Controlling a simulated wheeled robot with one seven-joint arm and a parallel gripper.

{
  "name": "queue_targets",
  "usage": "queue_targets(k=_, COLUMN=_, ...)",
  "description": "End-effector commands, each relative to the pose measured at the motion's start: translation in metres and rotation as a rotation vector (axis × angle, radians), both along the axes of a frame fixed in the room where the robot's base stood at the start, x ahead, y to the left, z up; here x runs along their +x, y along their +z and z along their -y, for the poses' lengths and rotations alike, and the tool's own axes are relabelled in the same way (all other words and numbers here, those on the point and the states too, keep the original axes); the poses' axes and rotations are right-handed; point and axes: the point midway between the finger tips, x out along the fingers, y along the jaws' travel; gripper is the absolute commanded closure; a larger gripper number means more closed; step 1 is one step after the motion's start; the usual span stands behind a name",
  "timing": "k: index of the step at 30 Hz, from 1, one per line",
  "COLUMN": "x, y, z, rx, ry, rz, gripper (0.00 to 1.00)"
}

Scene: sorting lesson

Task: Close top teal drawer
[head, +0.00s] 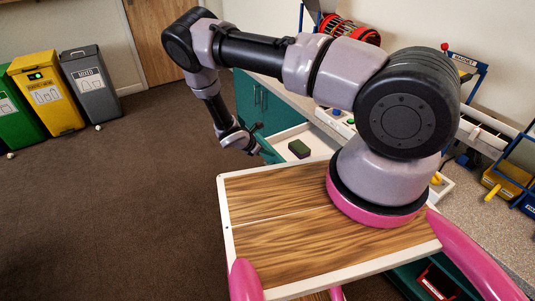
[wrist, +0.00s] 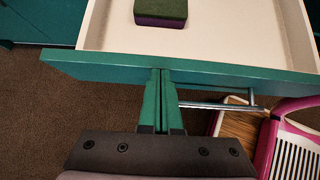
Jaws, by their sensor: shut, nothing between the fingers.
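The top teal drawer is open, and its teal front (wrist: 100,68) with a metal bar handle (wrist: 215,106) crosses the wrist view. Its white inside holds a block with a green top and purple side (wrist: 160,12). My gripper (wrist: 160,72) is shut and empty, with its fingertips at the outer face of the drawer front, left of the handle; whether they touch it I cannot tell. In the head view the drawer (head: 280,139) sticks out from the teal cabinet (head: 255,97), with the block (head: 299,149) inside and my gripper (head: 258,140) at its front.
Green, yellow (head: 46,92) and grey (head: 90,82) bins stand against the wall at the left. The counter (head: 490,227) at the right carries sorting apparatus and small yellow bins. The brown carpet (head: 140,190) in front of the cabinet is clear.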

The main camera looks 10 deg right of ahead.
Motion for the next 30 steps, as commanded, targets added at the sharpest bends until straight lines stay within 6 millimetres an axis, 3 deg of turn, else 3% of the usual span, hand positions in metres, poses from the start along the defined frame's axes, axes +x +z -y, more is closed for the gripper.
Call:
queue_targets(k=8, x=0.013, y=0.0, z=0.047, rx=-0.005, ry=-0.004, rz=-0.001, gripper=1.0)
queue_targets(k=21, x=0.05, y=0.0, z=0.162, rx=-0.004, ry=-0.005, rz=-0.001, gripper=1.0)
queue_targets(k=30, x=0.071, y=0.0, z=0.225, rx=-0.003, ry=-0.004, rz=-0.001, gripper=1.0)
